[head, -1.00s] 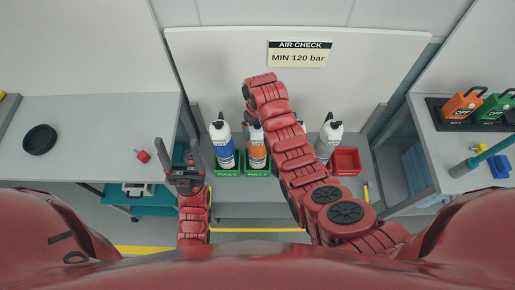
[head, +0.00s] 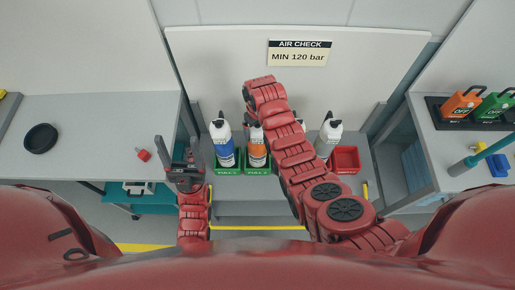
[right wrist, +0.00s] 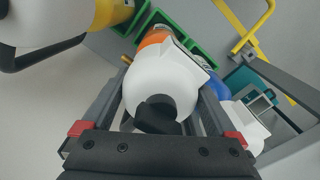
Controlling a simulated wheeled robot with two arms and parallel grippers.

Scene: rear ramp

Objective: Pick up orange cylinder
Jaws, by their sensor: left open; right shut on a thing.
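The orange cylinder (head: 257,155) has a white shoulder and dark top. It stands in a green holder (head: 256,171) on the middle bench, partly covered by my right arm in the head view. In the right wrist view the orange cylinder (right wrist: 160,85) is between the two fingers of my right gripper (right wrist: 162,100), which is shut on it around the white upper part. In the head view my right gripper is hidden behind the arm. My left gripper (head: 177,148) is open and empty, left of the cylinders, pointing up.
A blue cylinder (head: 223,145) stands close on the left. A grey one (head: 328,140) stands right, beside a red bin (head: 345,160); another is mostly behind my arm. A back panel with an air check sign (head: 297,53) rises behind. Side benches (head: 85,120) flank me.

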